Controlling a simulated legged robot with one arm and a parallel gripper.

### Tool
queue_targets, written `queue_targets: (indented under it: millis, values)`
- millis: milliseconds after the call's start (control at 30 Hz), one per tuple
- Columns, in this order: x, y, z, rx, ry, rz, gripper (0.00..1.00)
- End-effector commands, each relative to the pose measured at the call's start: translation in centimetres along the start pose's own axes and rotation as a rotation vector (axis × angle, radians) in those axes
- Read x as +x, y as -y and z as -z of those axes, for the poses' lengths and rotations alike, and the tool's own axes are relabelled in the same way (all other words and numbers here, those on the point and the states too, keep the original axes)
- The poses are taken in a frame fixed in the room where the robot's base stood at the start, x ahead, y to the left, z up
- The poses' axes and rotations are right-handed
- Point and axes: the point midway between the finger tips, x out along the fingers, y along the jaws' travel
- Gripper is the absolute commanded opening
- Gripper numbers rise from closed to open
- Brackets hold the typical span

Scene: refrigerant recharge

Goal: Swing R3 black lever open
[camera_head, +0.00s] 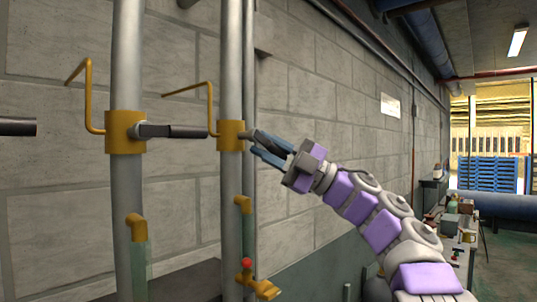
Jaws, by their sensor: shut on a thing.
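Two vertical grey pipes carry yellow valve collars. The right collar (231,136) has a short grey lever stub (244,134) on its right side, and my gripper (262,143) is at that stub. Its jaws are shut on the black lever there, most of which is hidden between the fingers. My arm reaches in from the lower right. The left collar (125,132) has another black lever (177,131) sticking out level to the right, its end near the right collar. No R3 label can be read.
Bent yellow rods (89,90) rise from the collars, and a dark bar end (17,126) enters at the left edge. A yellow tap with a red knob (247,263) sits low on the right pipe. A block wall (310,120) stands close behind.

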Motion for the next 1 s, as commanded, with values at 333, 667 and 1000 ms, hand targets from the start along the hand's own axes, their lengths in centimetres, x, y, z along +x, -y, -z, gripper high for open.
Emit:
queue_targets:
  millis: [333, 667, 1000]
  values:
    - [-0.08, 1.09, 0.05, 0.112, 0.034, -0.106, 0.00]
    - [-0.16, 1.40, 0.00, 0.174, 0.050, -0.168, 0.00]
    - [-0.12, 1.43, 0.03, 0.183, 0.053, -0.177, 0.00]
